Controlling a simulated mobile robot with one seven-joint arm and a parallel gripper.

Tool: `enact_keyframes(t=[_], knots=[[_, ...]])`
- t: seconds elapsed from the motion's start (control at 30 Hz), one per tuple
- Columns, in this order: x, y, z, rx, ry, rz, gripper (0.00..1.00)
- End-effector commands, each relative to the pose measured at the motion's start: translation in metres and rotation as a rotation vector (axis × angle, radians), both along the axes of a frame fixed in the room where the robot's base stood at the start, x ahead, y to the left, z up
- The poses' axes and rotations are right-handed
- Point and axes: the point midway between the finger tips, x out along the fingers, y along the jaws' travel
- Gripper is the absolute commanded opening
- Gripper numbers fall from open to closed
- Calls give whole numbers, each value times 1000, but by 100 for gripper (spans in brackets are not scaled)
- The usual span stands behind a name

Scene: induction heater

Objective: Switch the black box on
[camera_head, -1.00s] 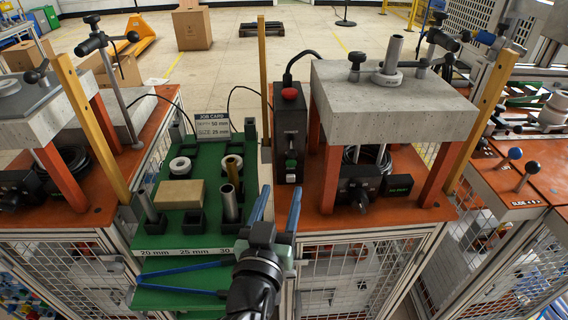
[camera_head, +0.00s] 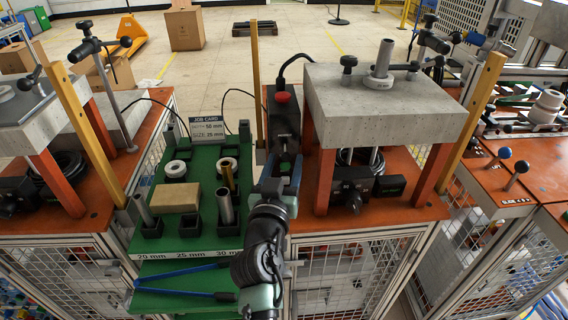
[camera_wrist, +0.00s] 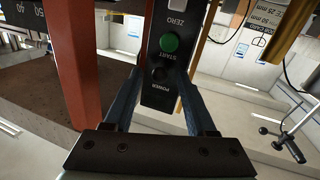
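The black box (camera_head: 287,122) stands upright on the orange bench, with a red button (camera_head: 283,97) on top. In the wrist view the black box (camera_wrist: 162,101) shows a green START button (camera_wrist: 168,43) and, below it, a dark POWER switch (camera_wrist: 160,75). The switch's position is too dark to tell. My gripper (camera_head: 282,172) is in front of the box's lower front and hides part of it. In the wrist view my gripper (camera_wrist: 160,82) is open, its blue fingers at either side of the POWER area; I cannot tell whether they touch the box.
A concrete-topped stand (camera_head: 380,105) with orange legs is right of the box. A green tray (camera_head: 150,243) with a tan block (camera_head: 176,198) and metal tubes is to the left. A yellow post (camera_head: 256,80) rises just left of the box.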

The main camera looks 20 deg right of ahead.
Motion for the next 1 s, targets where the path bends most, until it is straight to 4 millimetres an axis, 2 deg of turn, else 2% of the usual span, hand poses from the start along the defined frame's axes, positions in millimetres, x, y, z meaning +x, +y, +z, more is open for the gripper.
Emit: enact_keyframes(t=[0.03, 0.3, 0.67, 1.0], knots=[[0, 0, 0, 0, 0, 0, 49], [0, 0, 0, 0, 0, 0, 1], [0, 0, 2, 2, 7, 0, 0], [-1, 0, 16, 32, 104, -1, 0]])
